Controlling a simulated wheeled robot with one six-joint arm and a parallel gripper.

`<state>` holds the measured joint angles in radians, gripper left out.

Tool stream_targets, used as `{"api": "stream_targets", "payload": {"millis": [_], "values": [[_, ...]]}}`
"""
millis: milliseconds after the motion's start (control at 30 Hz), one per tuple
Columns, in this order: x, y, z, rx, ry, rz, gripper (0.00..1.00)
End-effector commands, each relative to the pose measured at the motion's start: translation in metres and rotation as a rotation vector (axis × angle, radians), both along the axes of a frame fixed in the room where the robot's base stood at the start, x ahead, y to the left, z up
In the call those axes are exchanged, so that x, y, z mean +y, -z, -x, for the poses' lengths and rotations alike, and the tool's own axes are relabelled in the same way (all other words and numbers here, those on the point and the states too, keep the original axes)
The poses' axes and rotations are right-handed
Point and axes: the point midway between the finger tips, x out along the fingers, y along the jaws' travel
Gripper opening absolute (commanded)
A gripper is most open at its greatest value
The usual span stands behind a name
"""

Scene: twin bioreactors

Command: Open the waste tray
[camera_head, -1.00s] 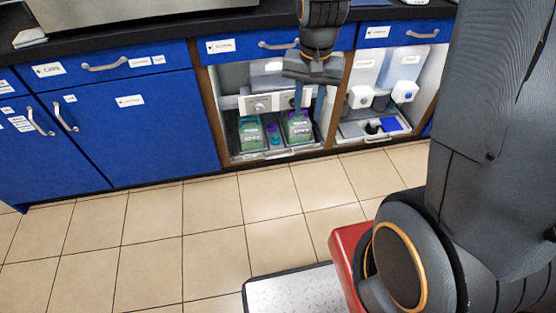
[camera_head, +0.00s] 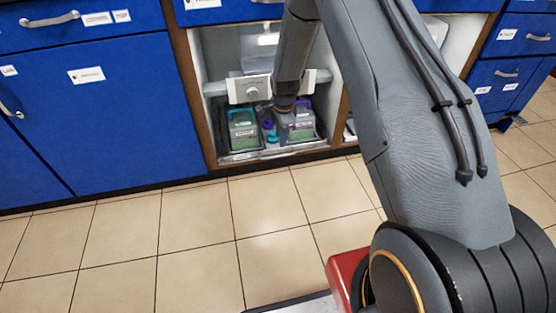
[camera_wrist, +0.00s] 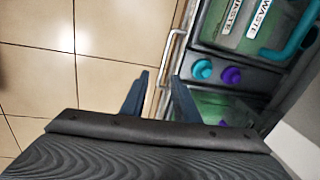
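The waste tray (camera_head: 240,157) sits low in the open cabinet bay in the head view. It carries two waste bottles, the left one (camera_head: 243,133) with a teal handle and the right one (camera_head: 298,124) with purple on top. In the wrist view, the tray's thin metal bar handle (camera_wrist: 173,48) runs along its front, with a waste-labelled bottle (camera_wrist: 245,25) behind it. My gripper (camera_wrist: 161,76) is open, its two fingers apart with the handle bar passing near or between them. Contact cannot be told. In the head view my arm reaches down to the tray and hides the fingers.
A teal cap (camera_wrist: 202,70) and a purple cap (camera_wrist: 231,75) sit between the bottles. Blue cabinet doors (camera_head: 100,120) stand left of the bay, and a brown divider (camera_head: 341,118) on its right. The tiled floor (camera_head: 200,215) in front is clear.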

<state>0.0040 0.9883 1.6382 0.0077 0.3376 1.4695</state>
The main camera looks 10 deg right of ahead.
Motion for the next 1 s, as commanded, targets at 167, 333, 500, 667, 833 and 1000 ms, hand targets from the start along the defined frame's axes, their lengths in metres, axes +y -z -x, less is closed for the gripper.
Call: {"api": "stream_targets", "payload": {"millis": [167,333,500,667,833,1000], "values": [[0.000,0.037,-0.015,-0.008,0.069,-0.012,0.28],[0.000,0.046,-0.019,-0.011,0.083,-0.015,0.28],[0.000,0.065,-0.021,-0.009,0.082,-0.014,0.28],[0.000,0.090,-0.026,-0.009,0.081,-0.014,0.28],[0.000,0.112,-0.030,-0.009,0.081,-0.014,0.28],[0.000,0.116,-0.031,-0.010,0.081,-0.014,0.28]]}}
